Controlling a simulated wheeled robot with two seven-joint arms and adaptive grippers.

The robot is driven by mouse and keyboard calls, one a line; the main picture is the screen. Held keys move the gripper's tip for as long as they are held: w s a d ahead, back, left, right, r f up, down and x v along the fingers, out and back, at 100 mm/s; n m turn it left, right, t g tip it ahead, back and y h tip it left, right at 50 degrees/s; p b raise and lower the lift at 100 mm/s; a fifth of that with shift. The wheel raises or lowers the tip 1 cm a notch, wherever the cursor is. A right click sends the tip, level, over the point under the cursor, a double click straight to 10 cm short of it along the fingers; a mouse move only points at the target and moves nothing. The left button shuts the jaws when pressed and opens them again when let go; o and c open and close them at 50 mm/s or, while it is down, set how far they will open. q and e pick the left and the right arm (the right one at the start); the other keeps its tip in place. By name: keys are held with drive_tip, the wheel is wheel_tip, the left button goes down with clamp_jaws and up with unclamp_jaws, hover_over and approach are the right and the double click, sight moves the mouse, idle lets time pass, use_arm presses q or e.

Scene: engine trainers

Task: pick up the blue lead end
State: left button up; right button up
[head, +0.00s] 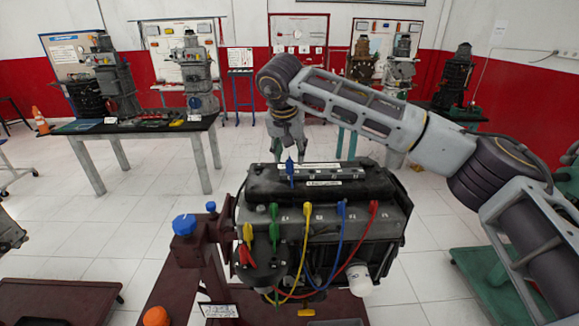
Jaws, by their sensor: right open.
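A blue lead end (290,172) stands upright at the top of the engine, on or just above the black cover (345,184). My right gripper (290,154) points down over it, open, its fingers on either side of the blue piece's upper tip. I cannot tell whether they touch it. Another blue plug (341,209) sits on the engine's front edge, and a blue lead (335,250) hangs down from it. A grey part at the left edge (10,233) seems to belong to my left arm; its jaws cannot be made out.
Green (273,212), yellow (307,209) and red (374,206) plugs line the engine front. More coloured ends sit by the round black cap (262,270). A maroon stand with a blue knob (184,225) is at left. Benches with other engines stand behind; white floor lies between.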

sight(290, 160)
drive_tip(key=shift+w+a+p+x, duration=0.15)
drive_tip(key=shift+p+x, duration=0.2)
drive_tip(key=shift+x, duration=0.7)
drive_tip(key=shift+w+a+p+x, duration=0.1)
drive_tip(key=shift+p+x, duration=0.2)
drive_tip(key=shift+x, duration=0.7)
drive_tip(key=shift+w+d+f, duration=0.1)
drive_tip(key=shift+w+f, duration=0.1)
drive_tip(key=shift+f, duration=0.3)
drive_tip(key=shift+c, duration=0.2)
drive_tip(key=c, duration=0.9)
